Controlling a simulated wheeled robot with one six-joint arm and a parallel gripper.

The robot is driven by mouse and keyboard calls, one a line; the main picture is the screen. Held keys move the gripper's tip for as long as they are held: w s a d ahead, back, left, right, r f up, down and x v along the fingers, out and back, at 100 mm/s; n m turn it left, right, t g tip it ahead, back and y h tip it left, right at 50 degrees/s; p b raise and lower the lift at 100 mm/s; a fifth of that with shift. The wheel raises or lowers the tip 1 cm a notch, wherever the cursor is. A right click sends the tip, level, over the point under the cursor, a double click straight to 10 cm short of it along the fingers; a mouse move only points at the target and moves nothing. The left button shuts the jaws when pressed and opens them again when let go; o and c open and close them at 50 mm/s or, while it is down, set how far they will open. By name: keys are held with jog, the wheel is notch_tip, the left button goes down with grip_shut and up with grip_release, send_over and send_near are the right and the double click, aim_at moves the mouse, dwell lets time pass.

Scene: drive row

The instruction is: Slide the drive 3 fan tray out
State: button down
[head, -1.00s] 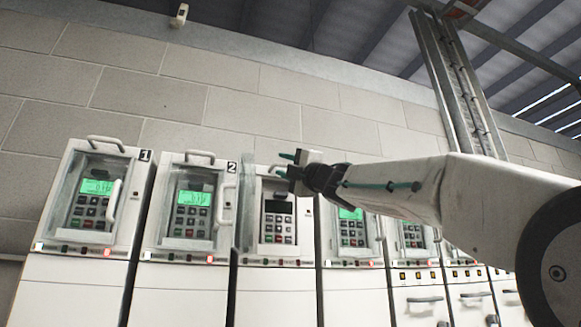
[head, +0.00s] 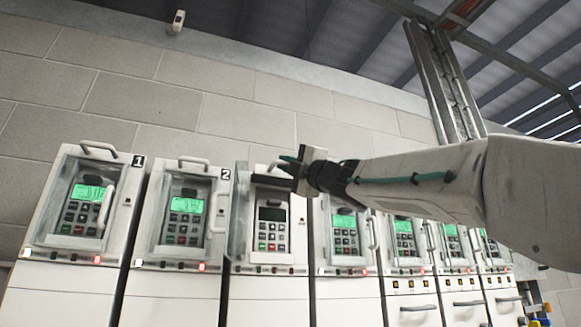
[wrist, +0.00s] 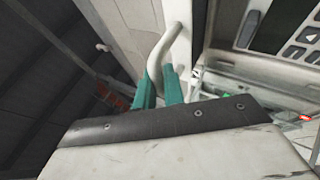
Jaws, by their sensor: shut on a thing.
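Drive 3 (head: 270,250) is the third cabinet, right of the one marked 2, with a dark display and its clear door swung open to the left. My gripper (head: 290,166) is at its top. In the wrist view the green fingertips (wrist: 160,88) are closed around a white loop handle (wrist: 170,45) on a pale panel. The fan tray (head: 264,158) appears as a white block at the top of drive 3, with a dark strip below it. My gripper hides its right part, and how far out it is cannot be told.
Drive 1 (head: 78,215) and drive 2 (head: 186,212) stand to the left with lit green displays and shut doors. More cabinets with lit displays (head: 345,221) stand close on the right, below my arm. A block wall rises behind the row.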

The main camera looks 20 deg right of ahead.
jog(key=c, duration=1.5)
grip_release()
jog(key=shift+w, duration=0.1)
jog(key=v, duration=0.8)
